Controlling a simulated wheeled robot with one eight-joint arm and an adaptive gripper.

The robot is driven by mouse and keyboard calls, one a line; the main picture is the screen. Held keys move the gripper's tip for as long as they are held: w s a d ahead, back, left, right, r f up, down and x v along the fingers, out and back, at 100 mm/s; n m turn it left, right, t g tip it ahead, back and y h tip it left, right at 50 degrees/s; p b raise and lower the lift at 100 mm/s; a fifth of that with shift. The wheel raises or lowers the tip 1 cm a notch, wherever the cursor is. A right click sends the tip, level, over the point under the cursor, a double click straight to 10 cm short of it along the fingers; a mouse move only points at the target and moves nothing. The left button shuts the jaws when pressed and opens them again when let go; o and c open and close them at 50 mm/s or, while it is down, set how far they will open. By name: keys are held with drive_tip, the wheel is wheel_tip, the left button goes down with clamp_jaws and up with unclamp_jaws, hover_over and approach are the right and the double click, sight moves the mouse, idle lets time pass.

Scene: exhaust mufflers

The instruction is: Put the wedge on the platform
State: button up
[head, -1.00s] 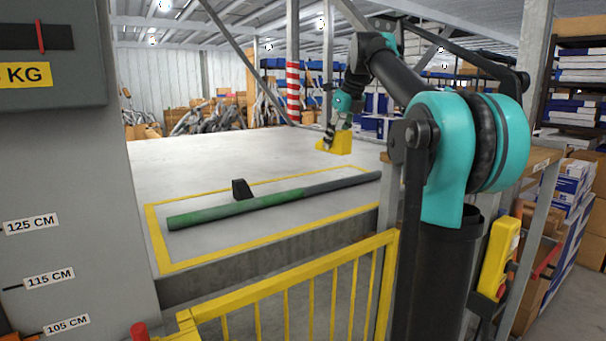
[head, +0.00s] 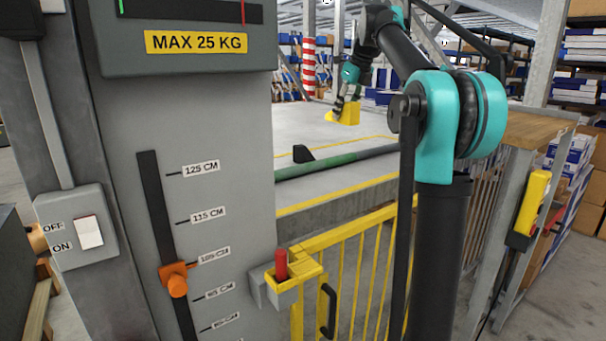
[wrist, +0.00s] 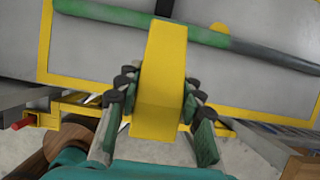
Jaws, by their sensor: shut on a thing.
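My gripper (head: 340,103) is shut on a yellow wedge (head: 348,114), which appears over the far part of the platform in the head view. In the wrist view the wedge (wrist: 161,75) sits between the two fingers of my gripper (wrist: 155,110). The grey platform (head: 330,180) has a yellow border line. A long green-and-grey pipe (head: 322,166) lies on it, partly hidden by a grey cabinet and my arm. A black wedge (head: 303,153) stands on the platform against the pipe's far side. I cannot tell the yellow wedge's height over the platform.
A grey control cabinet (head: 215,140) with a height scale and an orange slider (head: 176,279) stands at left. A switch (head: 88,232) is further left. A yellow gate (head: 350,265) with a red-topped latch (head: 281,264) borders the platform's near side. A wooden-topped bench (head: 525,130) stands right.

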drive_tip(key=shift+a+f, duration=0.2)
wheel_tip(320, 180, down, 20)
drive_tip(key=shift+s+r, duration=0.1)
drive_tip(key=shift+r, duration=0.05)
idle(0.5)
drive_tip(key=o, duration=1.3)
drive_tip(key=v, duration=1.2)
drive_tip(key=shift+s, duration=0.1)
